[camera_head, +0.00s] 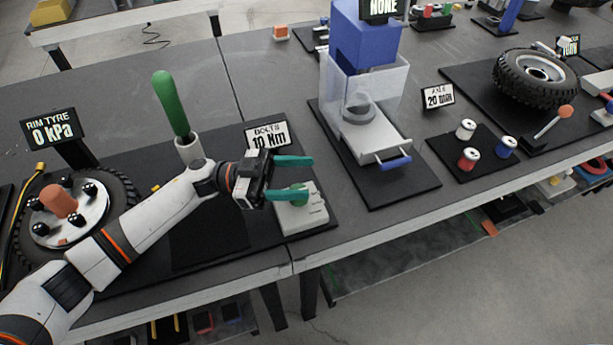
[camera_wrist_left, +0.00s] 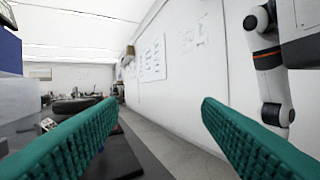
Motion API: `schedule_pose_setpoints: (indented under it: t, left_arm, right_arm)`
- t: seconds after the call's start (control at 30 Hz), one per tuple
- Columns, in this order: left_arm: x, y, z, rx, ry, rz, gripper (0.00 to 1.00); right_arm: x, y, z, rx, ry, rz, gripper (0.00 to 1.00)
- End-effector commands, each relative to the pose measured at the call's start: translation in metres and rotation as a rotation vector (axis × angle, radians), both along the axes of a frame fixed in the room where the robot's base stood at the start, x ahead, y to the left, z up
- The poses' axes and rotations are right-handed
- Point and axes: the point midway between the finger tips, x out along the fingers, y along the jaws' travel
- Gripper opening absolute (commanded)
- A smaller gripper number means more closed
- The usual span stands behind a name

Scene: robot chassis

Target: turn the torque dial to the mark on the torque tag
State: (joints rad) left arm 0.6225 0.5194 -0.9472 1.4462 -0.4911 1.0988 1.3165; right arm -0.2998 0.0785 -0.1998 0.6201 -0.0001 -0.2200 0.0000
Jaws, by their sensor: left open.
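The torque dial (camera_head: 299,192) is a green knob on a pale grey box (camera_head: 303,217) at the right end of the black mat. The torque tag (camera_head: 268,135) behind it reads "BOLTS 10 Nm". My left gripper (camera_head: 313,178) is open and empty, its green fingers pointing right. In the head view the near finger overlaps the dial and covers part of it; I cannot tell whether they touch. The dial's scale is too small to read. In the left wrist view the fingers (camera_wrist_left: 155,135) stand wide apart, with no dial between them. My right gripper is not in view.
A green-handled tool (camera_head: 170,105) stands in a white holder behind my left arm. A blue press with a clear guard (camera_head: 385,85) stands to the right. Bare table separates the mats.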

Motion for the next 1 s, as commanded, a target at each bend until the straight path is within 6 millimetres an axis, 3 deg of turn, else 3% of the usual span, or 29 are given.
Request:
schedule_pose_setpoints:
  t: [0.03,0.3,0.53,0.73,1.0]
  left_arm:
    - [-0.004,0.008,-0.004,-0.008,0.019,0.083,0.59]
    - [-0.022,0.059,-0.048,0.098,0.074,0.537,0.59]
    - [-0.036,0.081,-0.07,0.207,0.089,0.684,0.59]
    - [-0.026,0.067,-0.071,0.212,0.089,0.694,0.59]
    - [0.0,0.019,-0.07,0.211,0.089,0.693,0.59]
  right_arm:
    - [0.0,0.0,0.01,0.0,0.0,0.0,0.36]
    - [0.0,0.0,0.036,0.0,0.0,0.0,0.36]
    - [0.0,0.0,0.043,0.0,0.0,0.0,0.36]
    - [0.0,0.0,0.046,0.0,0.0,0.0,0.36]
    - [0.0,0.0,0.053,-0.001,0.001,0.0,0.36]
